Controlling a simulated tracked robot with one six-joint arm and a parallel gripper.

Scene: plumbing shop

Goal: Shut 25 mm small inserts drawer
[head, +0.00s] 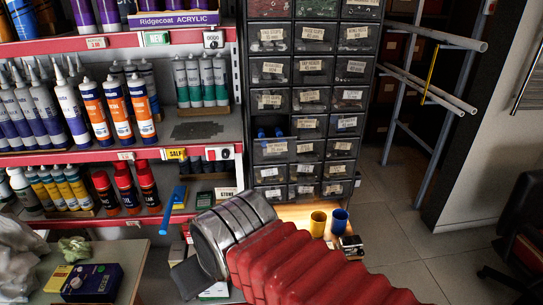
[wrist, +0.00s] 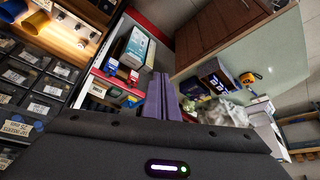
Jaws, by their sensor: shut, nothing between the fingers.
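In the head view, one dark drawer (head: 272,152) in the left column of the drawer cabinet stands out from its neighbours. Blue pieces (head: 262,133) show in its open top. Its label is too small to read there. In the wrist view a labelled drawer front with a blue piece (wrist: 38,126) beside it shows at the lower left, seen upside down; it seems to be the same drawer. My gripper (wrist: 160,80) is shut and empty, its two fingers together. It points away from the cabinet, towards the shelf and bench. In the head view its fingers cannot be made out.
Closed drawers (head: 311,97) surround the open one. A yellow cup (head: 318,223) and a blue cup (head: 339,221) stand on the lit surface below. Shelves with cartridges (head: 118,112) are at the left. A bench (head: 128,262) is at the lower left.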

